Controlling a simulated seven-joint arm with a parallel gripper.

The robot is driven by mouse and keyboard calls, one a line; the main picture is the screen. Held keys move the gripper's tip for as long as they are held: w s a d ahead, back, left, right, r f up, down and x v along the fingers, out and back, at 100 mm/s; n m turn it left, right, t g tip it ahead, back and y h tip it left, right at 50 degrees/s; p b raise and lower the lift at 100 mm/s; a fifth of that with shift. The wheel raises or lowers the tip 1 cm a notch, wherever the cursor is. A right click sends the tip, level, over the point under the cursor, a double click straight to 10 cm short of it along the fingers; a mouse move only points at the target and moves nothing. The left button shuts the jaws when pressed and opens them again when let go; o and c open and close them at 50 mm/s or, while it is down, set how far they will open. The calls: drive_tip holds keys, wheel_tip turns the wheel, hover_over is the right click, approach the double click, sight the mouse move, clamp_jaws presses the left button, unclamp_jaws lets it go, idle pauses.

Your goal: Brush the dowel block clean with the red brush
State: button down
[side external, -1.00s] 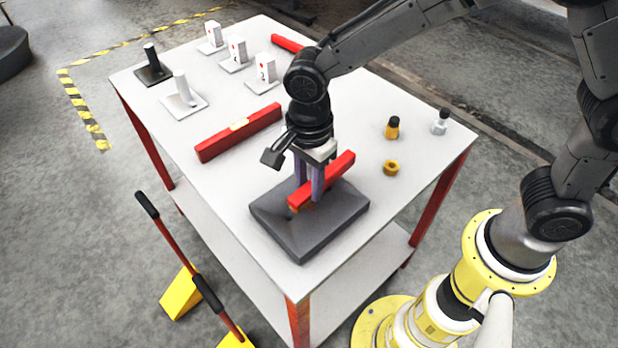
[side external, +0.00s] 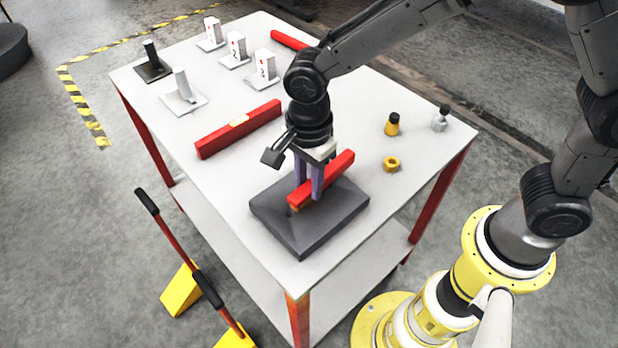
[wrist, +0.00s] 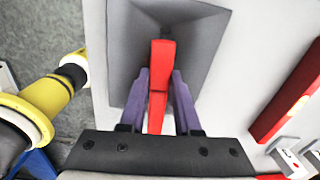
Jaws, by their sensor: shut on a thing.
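Two small plates with an upright post, one black (side external: 151,62) and one pale (side external: 182,88), stand at the far left. I cannot tell which piece is the dowel block.
A red level-like bar (side external: 215,137) lies left of my gripper, another red bar (side external: 287,41) at the back. Several white marked blocks (side external: 237,46) stand behind. A yellow bottle (side external: 392,125), a yellow nut (side external: 391,163) and a grey bottle (side external: 440,121) are at right.

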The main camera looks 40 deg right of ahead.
drive_tip(key=shift+f, duration=0.3)
drive_tip(key=shift+d, duration=0.15)
drive_tip(key=shift+d, duration=0.45)
drive_tip(key=shift+a, duration=0.15)
drive_tip(key=shift+a+f, duration=0.1)
drive_tip(key=shift+a, duration=0.95)
drive_tip(key=shift+d, duration=1.25)
idle(2.2)
